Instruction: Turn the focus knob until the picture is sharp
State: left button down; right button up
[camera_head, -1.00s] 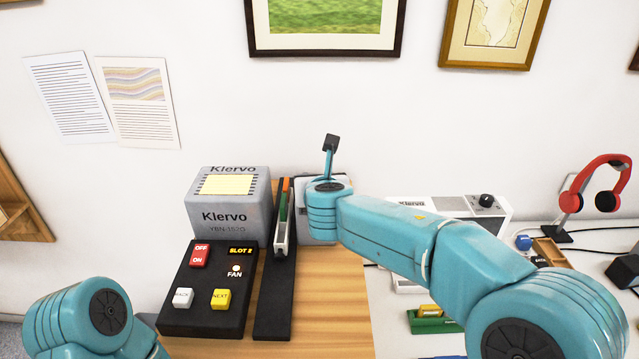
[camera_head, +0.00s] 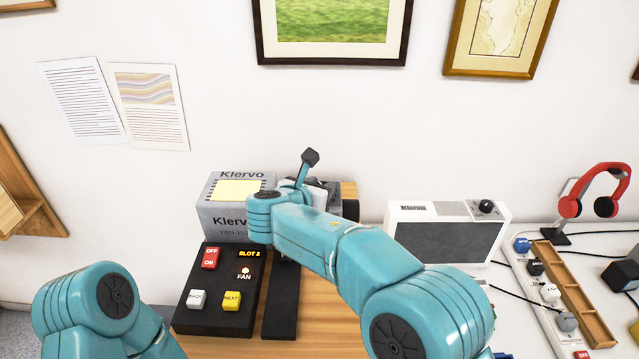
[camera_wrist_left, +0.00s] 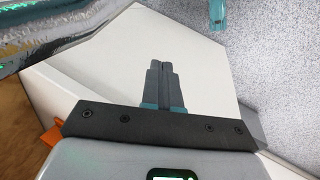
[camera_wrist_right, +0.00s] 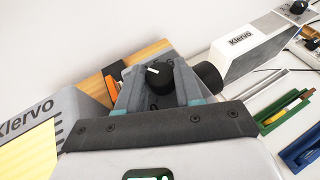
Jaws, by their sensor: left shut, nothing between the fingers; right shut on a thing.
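The black focus knob (camera_wrist_right: 158,74) with a white mark sits between the fingers of my right gripper (camera_wrist_right: 158,88) in the right wrist view. The gripper is shut on it. A dark round lens (camera_wrist_right: 208,76) sits just right of the fingers; it also shows in the head view (camera_head: 351,209). In the head view my right wrist hides the knob and most of the gripper. The grey Klervo box (camera_head: 225,213) stands left of it. My left gripper (camera_wrist_left: 166,85) is shut and empty in front of a white surface. No projected picture is visible.
A black control panel (camera_head: 215,285) with red, white and yellow buttons is in front of the grey box. A white Klervo speaker (camera_head: 450,243), red headphones (camera_head: 597,190) and a power strip (camera_head: 535,270) are to the right. Framed prints hang above.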

dwell(0.3)
jog(key=o, duration=1)
jog(key=shift+o, duration=0.2)
jog(key=shift+w+f, duration=0.1)
jog(key=shift+w, duration=0.05)
jog(key=shift+s+r, duration=0.2)
jog(key=shift+s, duration=0.05)
